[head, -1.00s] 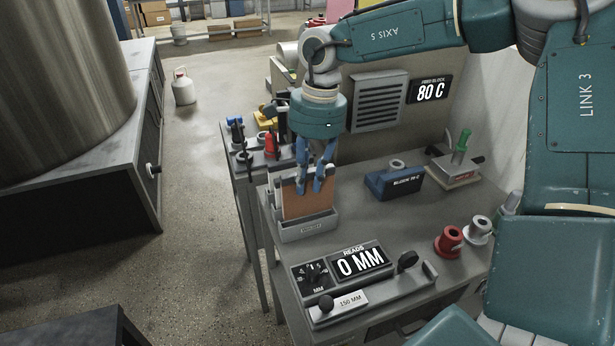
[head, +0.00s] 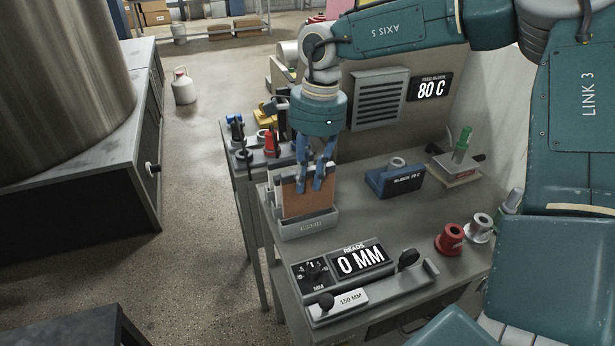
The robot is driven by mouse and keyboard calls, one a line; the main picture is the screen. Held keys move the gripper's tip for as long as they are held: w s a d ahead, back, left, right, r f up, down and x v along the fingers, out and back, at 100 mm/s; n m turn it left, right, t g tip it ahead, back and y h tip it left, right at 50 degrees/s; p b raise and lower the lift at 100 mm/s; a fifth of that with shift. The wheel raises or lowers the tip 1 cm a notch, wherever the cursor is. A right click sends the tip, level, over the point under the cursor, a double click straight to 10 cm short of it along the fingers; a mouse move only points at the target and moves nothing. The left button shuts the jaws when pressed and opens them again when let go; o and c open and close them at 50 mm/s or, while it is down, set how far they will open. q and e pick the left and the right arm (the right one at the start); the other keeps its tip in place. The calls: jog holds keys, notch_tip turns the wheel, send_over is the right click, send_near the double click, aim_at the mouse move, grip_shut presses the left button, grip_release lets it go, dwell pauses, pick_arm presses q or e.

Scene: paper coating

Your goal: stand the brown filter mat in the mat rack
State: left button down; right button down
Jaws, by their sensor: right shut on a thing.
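The brown filter mat (head: 305,203) is upright in the grey mat rack (head: 306,229) at the left front part of the bench. Its lower edge is hidden behind the rack's front wall. My right gripper (head: 310,187) points down from above and is shut on the mat's top edge, with its blue fingers over the upper part of the mat. A grey plate of the rack shows just behind and left of the mat. I cannot tell whether the mat touches the rack floor. My left gripper is not in view.
A gauge reading 0 MM (head: 359,260) stands in front of the rack. A side stand with red and blue tools (head: 271,143) is behind left. The bench centre is clear.

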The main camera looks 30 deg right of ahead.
aim_at(308, 191)
dwell(0.4)
dwell(0.5)
jog(key=shift+f+b, duration=1.95)
jog(key=shift+f, duration=0.1)
